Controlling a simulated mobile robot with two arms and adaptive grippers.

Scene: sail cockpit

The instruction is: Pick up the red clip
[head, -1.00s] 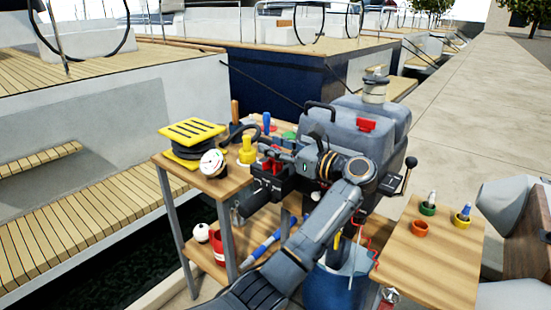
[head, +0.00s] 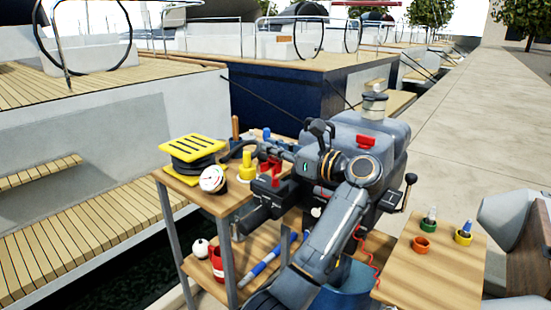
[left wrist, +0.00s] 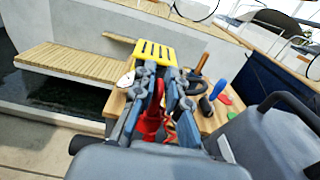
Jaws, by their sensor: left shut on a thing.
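The red clip (head: 271,167) is at the jaws of my left gripper (head: 275,172), above the small wooden table. In the left wrist view, the red clip (left wrist: 152,118) shows between the two fingers of my left gripper (left wrist: 164,92). The fingers are closed around it and hide part of it. I cannot tell whether the clip touches anything below it. My right gripper is not in view.
A yellow-topped reel (head: 193,150), a white gauge (head: 212,179) and a yellow object (head: 247,166) stand on the wooden table (head: 222,200). A grey case (head: 385,130) carries another red piece (head: 365,141). A second wooden table (head: 425,270) holds small cups.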

